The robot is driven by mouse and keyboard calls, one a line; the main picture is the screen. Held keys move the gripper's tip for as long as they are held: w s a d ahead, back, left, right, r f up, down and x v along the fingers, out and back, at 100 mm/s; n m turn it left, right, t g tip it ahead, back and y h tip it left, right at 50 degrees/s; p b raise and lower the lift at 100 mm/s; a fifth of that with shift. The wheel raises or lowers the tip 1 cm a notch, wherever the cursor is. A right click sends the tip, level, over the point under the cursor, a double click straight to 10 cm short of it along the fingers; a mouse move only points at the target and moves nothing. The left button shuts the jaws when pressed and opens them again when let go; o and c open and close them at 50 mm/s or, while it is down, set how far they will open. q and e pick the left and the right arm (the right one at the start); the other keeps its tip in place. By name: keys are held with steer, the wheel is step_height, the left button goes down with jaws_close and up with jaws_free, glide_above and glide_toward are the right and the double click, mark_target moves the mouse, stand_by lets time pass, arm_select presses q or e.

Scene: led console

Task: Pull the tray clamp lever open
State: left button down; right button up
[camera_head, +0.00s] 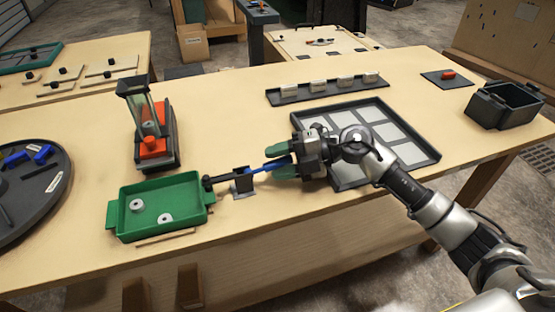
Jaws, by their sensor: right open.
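The tray clamp lever (268,167) is a blue handle on a dark clamp base (242,183). The clamp stands on the table at the right side of the green tray (160,206), with its dark arm reaching to the tray's edge. The tray holds small grey round parts. My right gripper (284,161) has green fingertips and is open, with its fingers around the end of the blue handle. Contact between fingers and handle cannot be told. My left gripper is not in view.
A grey compartment tray (428,150) lies under and behind my right arm. A narrow rack (328,88) lies farther back. A red and black device (155,140) stands behind the green tray. A round black tray (58,190) is at far left, and a black bin (505,103) at far right.

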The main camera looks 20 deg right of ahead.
steer(key=shift+w+a+f, duration=0.1)
steer(key=shift+a, duration=0.1)
steer(key=shift+c, duration=0.3)
jaws_close()
